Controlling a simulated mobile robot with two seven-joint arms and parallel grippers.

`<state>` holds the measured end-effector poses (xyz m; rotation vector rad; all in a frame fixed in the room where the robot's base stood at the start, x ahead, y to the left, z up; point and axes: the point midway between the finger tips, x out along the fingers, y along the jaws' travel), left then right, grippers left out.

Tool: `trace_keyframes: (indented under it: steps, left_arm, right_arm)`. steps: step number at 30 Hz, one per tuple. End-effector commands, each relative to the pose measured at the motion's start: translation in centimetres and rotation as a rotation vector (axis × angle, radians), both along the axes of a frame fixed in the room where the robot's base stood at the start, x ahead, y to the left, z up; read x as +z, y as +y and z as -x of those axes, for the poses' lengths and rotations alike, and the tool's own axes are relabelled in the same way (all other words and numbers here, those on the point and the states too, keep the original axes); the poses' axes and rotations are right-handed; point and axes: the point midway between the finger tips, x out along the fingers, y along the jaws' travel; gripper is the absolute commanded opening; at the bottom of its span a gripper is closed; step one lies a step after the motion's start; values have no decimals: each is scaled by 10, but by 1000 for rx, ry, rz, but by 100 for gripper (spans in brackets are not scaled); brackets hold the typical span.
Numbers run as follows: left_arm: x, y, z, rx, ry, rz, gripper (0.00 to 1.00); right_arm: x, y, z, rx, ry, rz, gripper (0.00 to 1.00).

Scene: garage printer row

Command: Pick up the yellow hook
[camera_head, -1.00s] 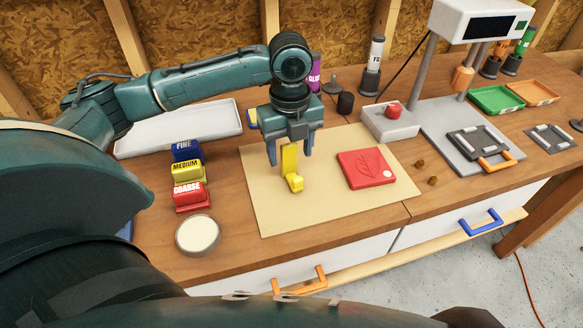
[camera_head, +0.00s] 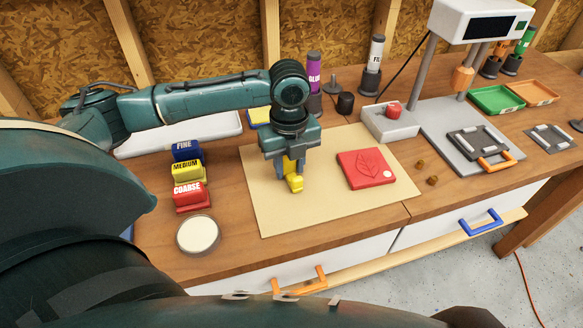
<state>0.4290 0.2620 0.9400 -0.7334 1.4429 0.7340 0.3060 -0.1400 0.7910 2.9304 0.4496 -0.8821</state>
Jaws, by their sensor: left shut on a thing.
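The yellow hook (camera_head: 295,184) stands on the tan mat (camera_head: 270,210) on the workbench. My left gripper (camera_head: 290,172) has come down over it from above, with a finger on each side, and is shut on it. The upper part of the hook is hidden by the gripper; its lower front end shows below the fingers. The hook appears still at mat level. My right gripper is not in view.
A red square piece with a leaf outline (camera_head: 365,168) lies on the mat, right of the hook. Blue, yellow and red labelled blocks (camera_head: 188,172) and a round white-topped dish (camera_head: 198,235) stand left. A press-like machine (camera_head: 455,130) stands right.

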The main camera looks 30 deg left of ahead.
Motion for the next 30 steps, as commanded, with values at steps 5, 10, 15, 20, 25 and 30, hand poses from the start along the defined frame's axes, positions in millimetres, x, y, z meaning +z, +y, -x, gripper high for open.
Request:
trace_keyframes:
  steps: [5,10,15,20,25,30]
  left_arm:
    - [0,0,0,0,-1,1,9]
    - [0,0,0,0,-1,1,9]
    - [13,0,-1,0,-4,0,9]
    - [45,0,-1,-1,-5,1,8]
    - [78,0,-1,1,-5,2,8]
    - [97,0,-1,0,-2,1,8]
  right_arm:
    - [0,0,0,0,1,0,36]
    - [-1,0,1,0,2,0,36]
    - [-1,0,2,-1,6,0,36]
    - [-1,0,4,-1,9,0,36]
    - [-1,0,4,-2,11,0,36]
    - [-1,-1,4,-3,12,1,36]
